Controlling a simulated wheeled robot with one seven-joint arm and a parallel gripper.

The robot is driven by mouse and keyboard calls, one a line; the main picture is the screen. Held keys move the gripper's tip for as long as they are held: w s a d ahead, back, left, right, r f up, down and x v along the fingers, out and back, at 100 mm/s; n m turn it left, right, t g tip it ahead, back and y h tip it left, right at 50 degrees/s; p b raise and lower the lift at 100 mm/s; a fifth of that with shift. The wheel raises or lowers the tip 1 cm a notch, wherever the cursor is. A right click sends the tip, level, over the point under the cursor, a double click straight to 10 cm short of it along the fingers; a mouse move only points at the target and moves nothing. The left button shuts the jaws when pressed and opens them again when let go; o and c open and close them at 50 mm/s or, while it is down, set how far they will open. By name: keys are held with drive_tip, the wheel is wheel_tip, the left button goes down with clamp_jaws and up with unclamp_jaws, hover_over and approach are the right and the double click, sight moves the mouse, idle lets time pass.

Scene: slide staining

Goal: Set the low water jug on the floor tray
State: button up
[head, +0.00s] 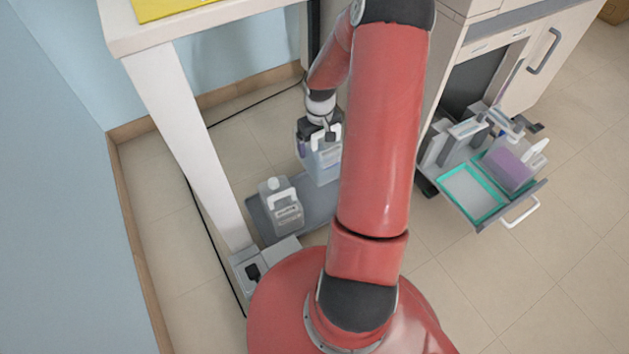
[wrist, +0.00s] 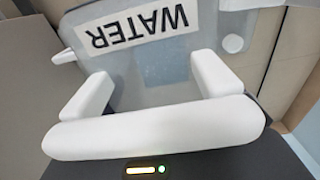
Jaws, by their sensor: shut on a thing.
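My gripper (head: 323,134) is shut on a pale translucent water jug (head: 322,165), at the jug's top. The jug is roughly upright at the back part of the dark grey floor tray (head: 318,207). I cannot tell whether its base touches the tray. In the wrist view the jug's WATER label (wrist: 137,27) appears upside down, close to the camera. My arm hides the jug's right edge and part of the tray. A second, greyish jug (head: 284,212) with a white handle stands on the tray's front left part.
A white table leg (head: 190,140) rises left of the tray. A socket box (head: 262,262) with a black plug lies near the tray's front. To the right, an open drawer (head: 470,190) holds a teal-rimmed tray and a purple container. Floor is clear at far right.

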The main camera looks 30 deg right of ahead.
wheel_tip(320, 180, down, 17)
drive_tip(key=b, duration=0.3)
drive_tip(key=shift+f, duration=0.1)
drive_tip(key=shift+f+b, duration=0.2)
drive_tip(key=shift+b, duration=0.1)
drive_tip(key=o, duration=0.9)
drive_tip(key=shift+r, duration=0.15)
